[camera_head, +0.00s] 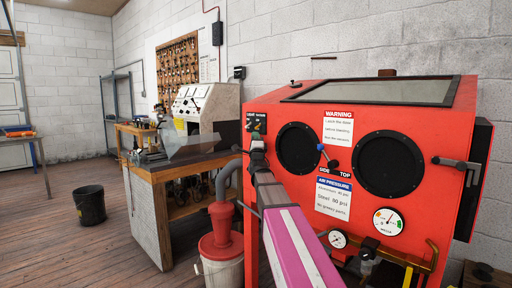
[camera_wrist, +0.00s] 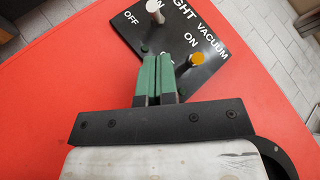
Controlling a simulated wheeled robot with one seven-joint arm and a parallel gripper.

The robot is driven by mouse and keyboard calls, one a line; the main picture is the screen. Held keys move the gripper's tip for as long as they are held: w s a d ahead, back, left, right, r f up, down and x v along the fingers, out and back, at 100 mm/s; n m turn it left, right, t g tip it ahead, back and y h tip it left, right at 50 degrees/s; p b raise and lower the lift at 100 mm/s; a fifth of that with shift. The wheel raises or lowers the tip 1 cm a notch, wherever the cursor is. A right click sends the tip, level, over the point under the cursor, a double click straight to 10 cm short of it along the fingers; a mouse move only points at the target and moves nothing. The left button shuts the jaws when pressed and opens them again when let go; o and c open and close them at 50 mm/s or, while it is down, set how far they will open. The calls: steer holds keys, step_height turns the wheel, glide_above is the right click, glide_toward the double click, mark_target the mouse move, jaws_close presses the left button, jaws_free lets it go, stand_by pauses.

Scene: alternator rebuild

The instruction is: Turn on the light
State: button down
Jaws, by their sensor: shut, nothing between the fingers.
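A small black switch panel (camera_head: 256,123) is on the upper left of the red blasting cabinet's front. In the wrist view the panel (camera_wrist: 214,52) bears the words VACUUM, ON, OFF and a cut-off word ending in GHT. It carries a pale-tipped toggle (camera_wrist: 155,9) and an orange-tipped toggle (camera_wrist: 199,60). I cannot tell for sure how either is set. My gripper (camera_wrist: 159,58) is shut and empty, its green fingers together over the panel's lower edge, between the toggles and below them. In the head view my gripper (camera_head: 257,147) is just below the panel; whether it touches is unclear.
The red cabinet (camera_head: 430,210) has two dark round ports, gauges and a latch handle. A red and white vacuum (camera_head: 221,255) with a grey hose stands left of my arm. A wooden workbench (camera_head: 165,180) and black bucket (camera_head: 90,205) are further left, with open floor beyond.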

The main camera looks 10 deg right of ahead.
steer(key=shift+w+a+r, duration=1)
steer(key=shift+w+a, duration=0.1)
steer(key=shift+a, duration=0.2)
steer(key=shift+s+a+r+m+g+h, duration=0.25)
steer(key=shift+m+g+h, duration=0.45)
steer(key=shift+m, duration=0.4)
steer(key=shift+a+r+m+g+h, duration=0.1)
steer(key=shift+r+m+g+h, duration=0.25)
steer(key=shift+m+g+h, duration=0.55)
steer(key=shift+r+m, duration=0.2)
steer(key=shift+m, duration=0.4)
steer(key=shift+a+m, duration=0.1)
steer(key=shift+m, duration=0.2)
steer(key=shift+r, duration=0.3)
steer(key=shift+s+a+r, duration=0.1)
steer(key=shift+s+r, duration=0.05)
steer(key=shift+r, duration=0.5)
